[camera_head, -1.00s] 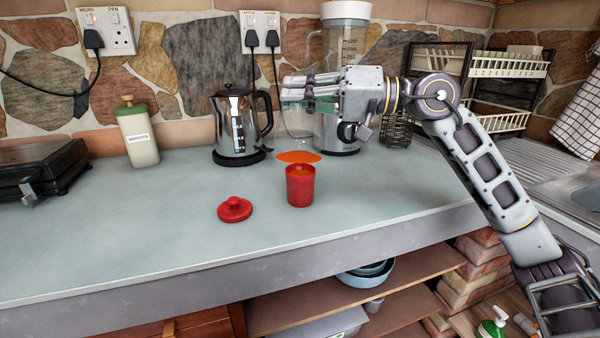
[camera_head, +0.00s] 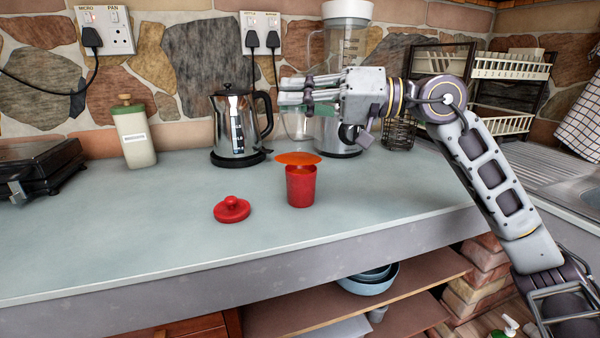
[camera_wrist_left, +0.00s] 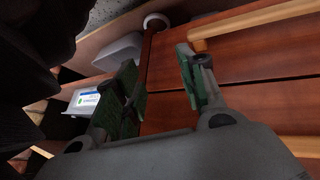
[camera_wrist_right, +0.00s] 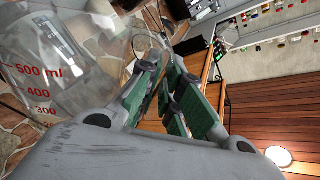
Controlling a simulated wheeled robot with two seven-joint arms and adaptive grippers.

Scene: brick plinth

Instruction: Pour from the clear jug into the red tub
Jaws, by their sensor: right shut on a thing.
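The clear jug (camera_head: 296,128) is hard to make out below my right gripper (camera_head: 292,92) in the head view. In the right wrist view the jug (camera_wrist_right: 62,70) shows red millilitre marks, beside my right gripper (camera_wrist_right: 163,75), which is shut on it. The red tub (camera_head: 301,189) stands upright and open on the counter, with some orange inside its rim. A flat orange patch (camera_head: 298,158) appears just above and behind the rim; I cannot tell whether it is liquid in the jug or lies elsewhere. My left gripper (camera_wrist_left: 163,75) is open and empty by wooden fronts.
A red lid (camera_head: 232,209) lies left of the tub. A kettle (camera_head: 234,125), a blender (camera_head: 345,40) and a dish rack (camera_head: 510,68) stand behind. A bottle (camera_head: 135,135) and a dark appliance (camera_head: 38,172) are at left.

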